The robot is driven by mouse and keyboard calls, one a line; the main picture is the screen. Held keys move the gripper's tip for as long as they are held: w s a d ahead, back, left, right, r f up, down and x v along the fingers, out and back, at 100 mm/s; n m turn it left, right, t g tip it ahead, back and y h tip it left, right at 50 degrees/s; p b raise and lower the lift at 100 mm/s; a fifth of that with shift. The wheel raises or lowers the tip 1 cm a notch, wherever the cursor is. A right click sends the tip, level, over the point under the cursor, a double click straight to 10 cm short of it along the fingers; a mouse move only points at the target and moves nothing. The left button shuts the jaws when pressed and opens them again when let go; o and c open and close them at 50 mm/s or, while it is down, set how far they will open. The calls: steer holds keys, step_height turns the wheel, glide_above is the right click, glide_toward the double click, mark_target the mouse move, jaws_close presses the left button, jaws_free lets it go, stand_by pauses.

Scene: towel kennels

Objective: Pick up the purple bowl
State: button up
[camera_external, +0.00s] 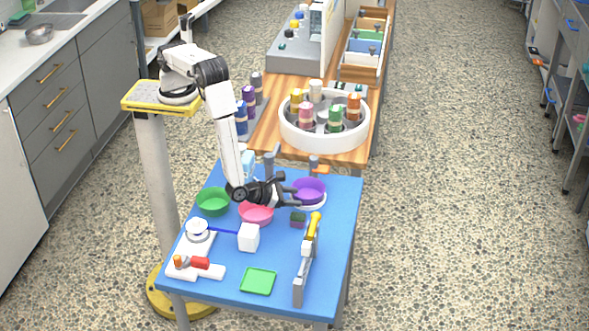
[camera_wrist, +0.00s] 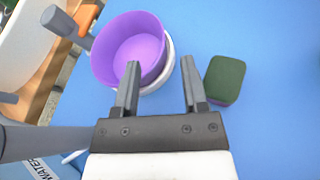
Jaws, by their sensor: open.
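The purple bowl (camera_external: 309,190) sits on a white round dish (camera_external: 322,204) near the far right part of the blue table. In the wrist view the purple bowl (camera_wrist: 128,50) is at the upper left, with the white dish (camera_wrist: 168,66) showing beneath its edge. My gripper (camera_external: 296,197) is open and points toward the bowl from its left. In the wrist view my gripper (camera_wrist: 160,80) has its fingers apart, with one finger overlapping the bowl's near edge. Nothing is seen held between the fingers. Whether a finger touches the bowl I cannot tell.
A pink bowl (camera_external: 256,213) and a green bowl (camera_external: 213,202) stand left of my gripper. A dark green sponge (camera_wrist: 225,80) lies right of the purple bowl. A white cube (camera_external: 248,237), a green tray (camera_external: 258,281) and a yellow-handled tool (camera_external: 314,226) are nearer the front.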

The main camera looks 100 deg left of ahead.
mark_target(316, 199)
steer(key=shift+w+a+f, duration=0.1)
steer(key=shift+w, duration=0.05)
steer(key=shift+x, duration=2.5)
steer(key=shift+c, duration=0.2)
jaws_close()
